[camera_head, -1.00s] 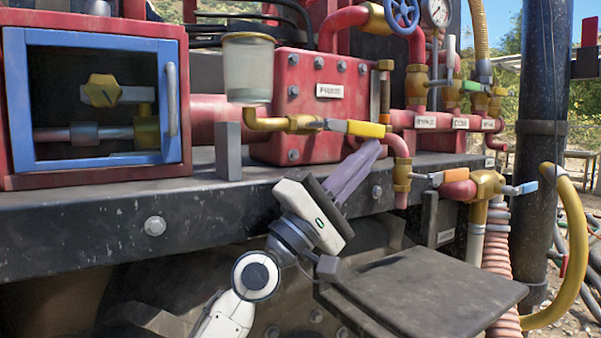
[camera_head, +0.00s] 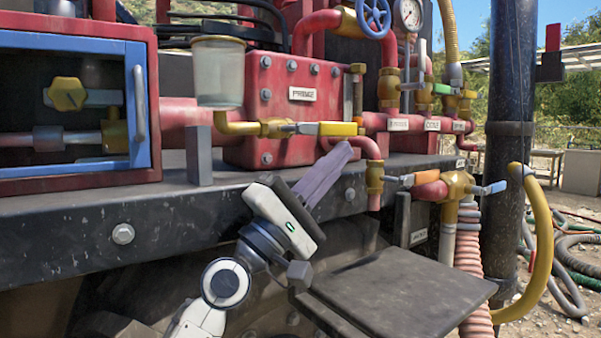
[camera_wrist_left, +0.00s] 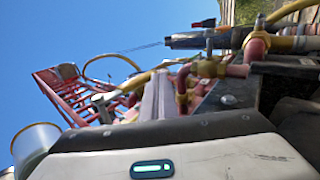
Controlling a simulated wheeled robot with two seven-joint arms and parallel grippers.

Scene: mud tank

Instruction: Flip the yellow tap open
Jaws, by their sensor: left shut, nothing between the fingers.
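The yellow tap handle (camera_head: 338,129) is a flat lever on a silver stem. It points right and lies roughly level, beside the brass valve (camera_head: 277,128) under the clear cup. My left gripper (camera_head: 345,150) is just below the handle in the head view, with its purple-grey fingers shut and empty, pointing up and right. The fingertips look close to the handle's underside; I cannot tell whether they touch. My right gripper is not in view.
A grey upright block (camera_head: 199,156) and a blue-framed cabinet (camera_head: 144,105) are to the left. An orange-handled tap (camera_head: 405,180) is to the right. A black plate (camera_head: 395,290) juts out below.

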